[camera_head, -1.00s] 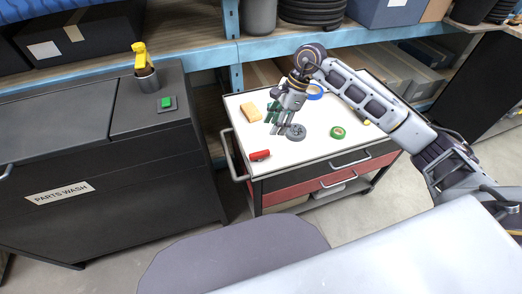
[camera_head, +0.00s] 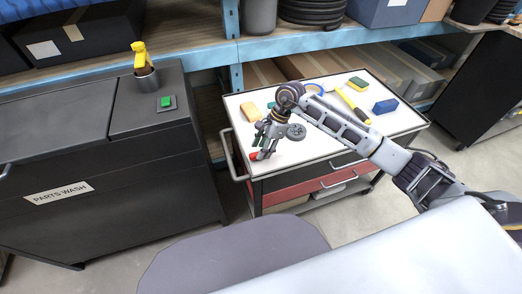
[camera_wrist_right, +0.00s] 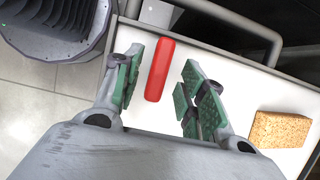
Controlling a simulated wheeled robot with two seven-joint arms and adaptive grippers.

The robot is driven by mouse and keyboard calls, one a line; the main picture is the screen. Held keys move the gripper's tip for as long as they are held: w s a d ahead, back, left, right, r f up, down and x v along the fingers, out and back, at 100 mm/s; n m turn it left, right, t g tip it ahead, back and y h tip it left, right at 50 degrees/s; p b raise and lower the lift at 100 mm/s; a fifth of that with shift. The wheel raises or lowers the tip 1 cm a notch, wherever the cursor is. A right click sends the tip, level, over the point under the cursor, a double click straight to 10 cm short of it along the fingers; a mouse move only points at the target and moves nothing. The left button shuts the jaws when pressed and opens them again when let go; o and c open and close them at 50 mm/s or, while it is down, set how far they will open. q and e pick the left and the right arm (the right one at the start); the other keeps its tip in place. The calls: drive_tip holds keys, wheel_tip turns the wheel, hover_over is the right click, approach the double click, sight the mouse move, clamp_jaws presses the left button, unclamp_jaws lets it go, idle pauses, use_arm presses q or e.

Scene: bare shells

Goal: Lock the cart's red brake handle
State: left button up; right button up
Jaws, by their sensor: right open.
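The cart (camera_head: 290,158) has a white top, and its red brake handle (camera_head: 253,156) sits at the near left corner. In the head view the handle is partly hidden by my right gripper (camera_head: 261,150). In the right wrist view the red handle (camera_wrist_right: 160,68) shows as a red bar between the two green-padded fingers of my right gripper (camera_wrist_right: 158,82). The gripper is open, with a gap visible on both sides of the bar. I cannot tell how far the fingers are above it. My left gripper is not in view.
A grey wheel (camera_head: 297,131), a yellow-handled tool (camera_head: 352,106) and a blue block (camera_head: 385,106) are on the cart top. A parts-wash cabinet (camera_head: 120,165) stands left.

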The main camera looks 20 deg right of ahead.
drive_tip(key=shift+x, duration=0.8)
drive_tip(key=shift+c, duration=0.5)
clamp_jaws()
